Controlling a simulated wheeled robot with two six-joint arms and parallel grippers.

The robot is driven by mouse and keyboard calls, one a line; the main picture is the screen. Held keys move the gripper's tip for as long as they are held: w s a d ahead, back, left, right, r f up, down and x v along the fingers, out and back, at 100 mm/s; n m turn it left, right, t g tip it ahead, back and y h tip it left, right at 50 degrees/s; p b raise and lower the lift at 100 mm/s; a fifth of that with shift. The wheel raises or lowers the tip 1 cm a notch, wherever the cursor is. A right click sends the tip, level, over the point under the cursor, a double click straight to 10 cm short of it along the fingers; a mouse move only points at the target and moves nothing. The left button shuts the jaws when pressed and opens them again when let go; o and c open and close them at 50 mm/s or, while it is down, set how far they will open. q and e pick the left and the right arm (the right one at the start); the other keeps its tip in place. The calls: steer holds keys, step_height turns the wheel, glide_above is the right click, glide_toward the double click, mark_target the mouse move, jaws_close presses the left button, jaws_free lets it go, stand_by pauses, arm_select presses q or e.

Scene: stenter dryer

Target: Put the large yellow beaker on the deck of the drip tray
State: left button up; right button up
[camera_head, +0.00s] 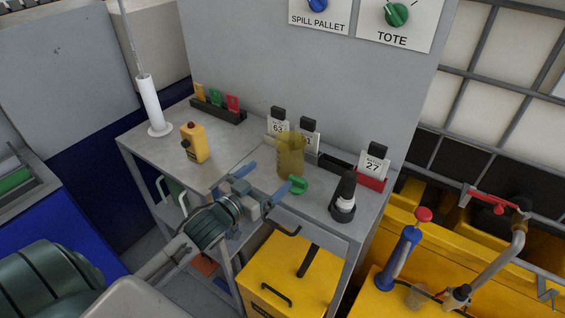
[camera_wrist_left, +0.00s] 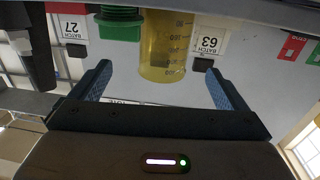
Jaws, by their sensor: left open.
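The large yellow beaker (camera_head: 290,158) is translucent and stands on the grey bench, in front of white batch cards. In the left wrist view, which is upside down, the beaker (camera_wrist_left: 163,48) shows its scale marks between the finger lines. My left gripper (camera_head: 265,180) is open and empty, just in front of the beaker; its blue fingers (camera_wrist_left: 157,72) point toward it. A green cap-like object (camera_head: 297,185) is close beside the beaker. I cannot tell for certain which yellow structure is the drip tray. My right gripper is not in view.
Yellow equipment (camera_head: 372,298) at right carries a blue pump (camera_head: 400,257) and a clear cup (camera_head: 417,296).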

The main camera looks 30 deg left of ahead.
mark_target(283, 162)
arm_select(q)
steer(key=w, duration=0.5)
steer(key=shift+w+d, duration=0.2)
steer(key=shift+d, duration=0.2)
steer(key=shift+w+r, duration=0.2)
steer(key=shift+w, duration=0.05)
steer(key=w+p, duration=0.1)
steer(key=w, duration=0.3)
steer(key=shift+w+d+r, duration=0.1)
steer(key=shift+w, duration=0.3)
steer(key=shift+s, duration=0.15)
steer(key=shift+c, duration=1.1)
steer(key=c, duration=1)
